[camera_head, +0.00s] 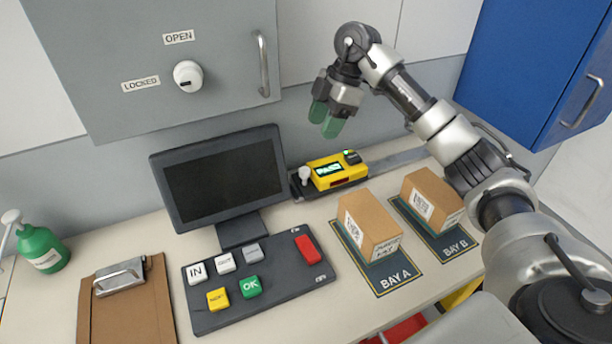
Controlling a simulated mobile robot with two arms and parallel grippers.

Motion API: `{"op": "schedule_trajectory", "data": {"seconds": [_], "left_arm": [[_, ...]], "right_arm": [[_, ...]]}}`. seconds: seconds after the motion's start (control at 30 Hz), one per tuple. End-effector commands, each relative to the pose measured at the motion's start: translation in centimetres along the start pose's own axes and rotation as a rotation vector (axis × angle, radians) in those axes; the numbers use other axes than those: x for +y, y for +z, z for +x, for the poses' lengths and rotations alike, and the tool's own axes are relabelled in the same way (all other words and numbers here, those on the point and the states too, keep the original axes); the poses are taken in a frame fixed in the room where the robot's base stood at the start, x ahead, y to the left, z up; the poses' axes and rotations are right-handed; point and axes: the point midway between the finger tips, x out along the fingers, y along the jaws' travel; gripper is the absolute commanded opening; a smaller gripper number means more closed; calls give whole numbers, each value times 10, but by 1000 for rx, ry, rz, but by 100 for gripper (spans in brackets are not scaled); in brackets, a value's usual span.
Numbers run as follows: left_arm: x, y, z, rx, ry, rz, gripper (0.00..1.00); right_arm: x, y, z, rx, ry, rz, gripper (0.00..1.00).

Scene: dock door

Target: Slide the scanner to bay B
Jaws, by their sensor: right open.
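A cardboard box stands on each bay mat: one on bay A (369,224) and one on bay B (432,198). My right gripper (325,120) is open and empty, above the scanner and apart from it. My left gripper is not in view.
A monitor (224,178) and a button panel (262,292) stand left of the boxes. A clipboard (130,305) and a green bottle (42,248) are at far left. A grey cabinet (150,65) and a blue cabinet (540,70) hang above. The rail right of the scanner looks clear.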

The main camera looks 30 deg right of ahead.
Motion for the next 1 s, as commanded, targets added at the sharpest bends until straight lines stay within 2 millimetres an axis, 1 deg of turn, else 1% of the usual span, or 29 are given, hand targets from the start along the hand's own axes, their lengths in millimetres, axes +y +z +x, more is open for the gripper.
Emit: {"op": "schedule_trajectory", "data": {"seconds": [0.03, 0.07, 0.17, 0.27, 0.4, 0.6, 0.7, 0.83, 1.0], "left_arm": [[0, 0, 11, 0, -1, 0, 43], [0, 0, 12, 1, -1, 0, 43], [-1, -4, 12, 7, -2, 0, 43], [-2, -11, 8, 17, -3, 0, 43], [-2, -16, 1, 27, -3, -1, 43], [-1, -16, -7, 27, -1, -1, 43], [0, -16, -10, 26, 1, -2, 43], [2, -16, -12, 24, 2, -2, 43], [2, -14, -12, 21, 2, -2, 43]], "right_arm": [[0, 4, 10, 0, 0, 0, 52], [0, 5, 11, 0, 0, 0, 52], [0, 5, 14, 0, -1, 0, 52], [0, 4, 23, 1, -2, 0, 52], [0, 3, 47, 1, -5, 1, 52], [-1, 3, 85, 1, -5, 1, 52], [0, 3, 100, 1, -4, 0, 52], [0, 4, 112, 1, -1, 0, 52], [0, 4, 118, 1, 0, 0, 52]]}}
